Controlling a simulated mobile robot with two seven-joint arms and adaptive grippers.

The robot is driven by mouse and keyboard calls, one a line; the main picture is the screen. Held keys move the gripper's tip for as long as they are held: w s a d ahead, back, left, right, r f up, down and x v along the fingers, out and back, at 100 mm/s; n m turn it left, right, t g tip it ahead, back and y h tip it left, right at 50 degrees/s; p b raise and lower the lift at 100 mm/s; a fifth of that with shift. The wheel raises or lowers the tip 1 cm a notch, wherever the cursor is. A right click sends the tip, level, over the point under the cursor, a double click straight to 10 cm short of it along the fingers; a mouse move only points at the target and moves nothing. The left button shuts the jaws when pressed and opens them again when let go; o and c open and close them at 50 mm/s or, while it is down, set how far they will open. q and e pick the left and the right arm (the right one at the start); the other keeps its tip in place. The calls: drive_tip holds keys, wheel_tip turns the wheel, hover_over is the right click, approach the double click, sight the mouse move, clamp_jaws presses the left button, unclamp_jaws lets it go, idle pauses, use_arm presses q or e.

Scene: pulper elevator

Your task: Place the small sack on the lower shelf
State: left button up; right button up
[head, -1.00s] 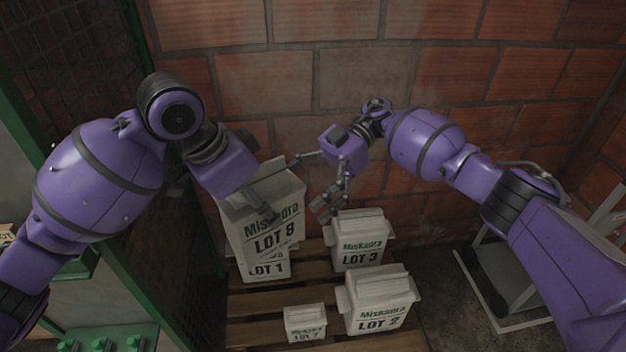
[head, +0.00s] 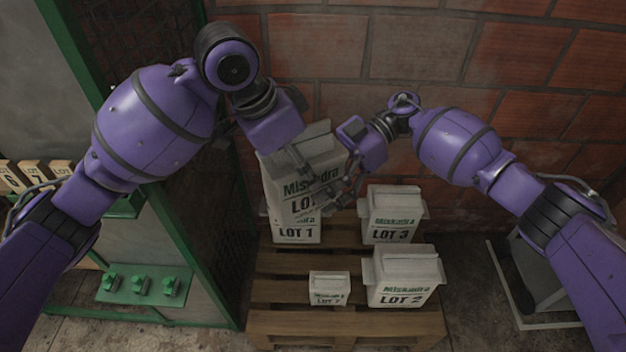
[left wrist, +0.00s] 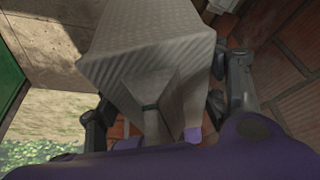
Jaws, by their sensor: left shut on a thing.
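The small sack is most likely the smallest white one, LOT 7 (head: 329,288), standing at the pallet's front edge, apart from both grippers. My left gripper (head: 305,170) is shut on a larger white Miskadra sack (head: 279,188), above the LOT 1 sack (head: 297,235). This held sack also fills the middle of the left wrist view (left wrist: 150,65), between the dark fingers. My right gripper (head: 345,190) is beside the held sack's right front, fingers apart, seemingly empty; it hides part of the label. Which surface is the lower shelf is unclear.
The LOT 3 sack (head: 391,222) and LOT 2 sack (head: 404,280) stand on the wooden pallet (head: 345,322). A green-framed mesh structure (head: 200,262) is at left, with a green panel (head: 142,287). A brick wall (head: 530,110) closes the back.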

use_arm(q)
drive_tip(key=shift+s+d+r, duration=0.1)
drive_tip(key=shift+d+r, duration=0.05)
drive_tip(key=shift+d, duration=0.1)
use_arm(e)
drive_tip(key=shift+a, duration=0.15)
drive_tip(key=c, duration=1.1)
use_arm(q)
drive_tip(key=o, duration=1.5)
use_arm(e)
drive_tip(key=shift+r, duration=0.2)
drive_tip(key=shift+c, duration=0.9)
use_arm(q)
drive_tip(key=shift+o, duration=1.4)
use_arm(e)
drive_tip(key=shift+c, duration=1.4)
use_arm(q)
drive_tip(key=shift+o, duration=1.1)
drive_tip(key=shift+a, duration=0.1)
